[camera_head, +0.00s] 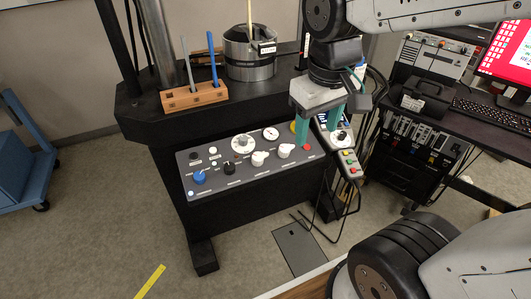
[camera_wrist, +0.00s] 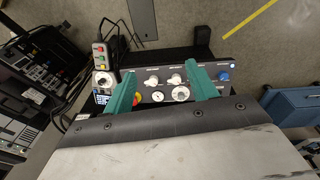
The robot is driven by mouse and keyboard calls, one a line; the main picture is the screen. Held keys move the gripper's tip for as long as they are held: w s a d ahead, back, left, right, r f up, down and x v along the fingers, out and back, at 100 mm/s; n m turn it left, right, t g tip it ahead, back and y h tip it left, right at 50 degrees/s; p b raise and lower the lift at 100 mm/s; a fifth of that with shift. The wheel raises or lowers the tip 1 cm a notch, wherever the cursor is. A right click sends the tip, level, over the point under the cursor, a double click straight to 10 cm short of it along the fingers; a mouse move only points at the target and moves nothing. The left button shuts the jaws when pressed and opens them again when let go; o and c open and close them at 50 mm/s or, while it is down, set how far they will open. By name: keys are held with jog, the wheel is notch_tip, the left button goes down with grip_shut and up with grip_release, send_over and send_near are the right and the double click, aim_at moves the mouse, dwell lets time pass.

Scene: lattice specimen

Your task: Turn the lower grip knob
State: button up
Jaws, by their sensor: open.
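The dark control panel (camera_head: 262,173) slopes on the front of the black bench. It carries two white grip knobs, a left one (camera_head: 258,158) and a right one (camera_head: 285,150), plus a blue knob (camera_head: 199,177) and a black knob (camera_head: 229,168). I cannot tell from labels which is the lower grip knob. My gripper (camera_head: 318,138) is open and empty, its green fingers above the panel's right end. In the wrist view the two white knobs (camera_wrist: 152,81) (camera_wrist: 176,78) show between the open fingers (camera_wrist: 160,73). No contact with a knob is visible.
A white dial (camera_head: 243,144) and a round gauge (camera_head: 270,133) sit above the knobs. A pendant box (camera_head: 349,163) with coloured buttons hangs to the right of the panel. A wooden pen holder (camera_head: 194,96) and a metal pot (camera_head: 249,55) stand on the bench.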

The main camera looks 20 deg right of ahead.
jog(key=w+f+n, duration=0.1)
jog(key=w+f, duration=0.2)
jog(key=w, duration=0.5)
jog(key=n+h, duration=0.1)
jog(key=n, duration=0.3)
send_over(257, 156)
jog(key=f, duration=1.5)
jog(key=shift+s+a+f, duration=0.15)
jog(key=shift+s+a, duration=0.2)
jog(key=shift+s, duration=0.05)
jog(key=f, duration=0.6)
jog(key=shift+w+d+f, duration=0.3)
jog(key=shift+w+f, duration=0.1)
jog(key=shift+d+f, duration=0.1)
jog(key=shift+f, duration=0.65)
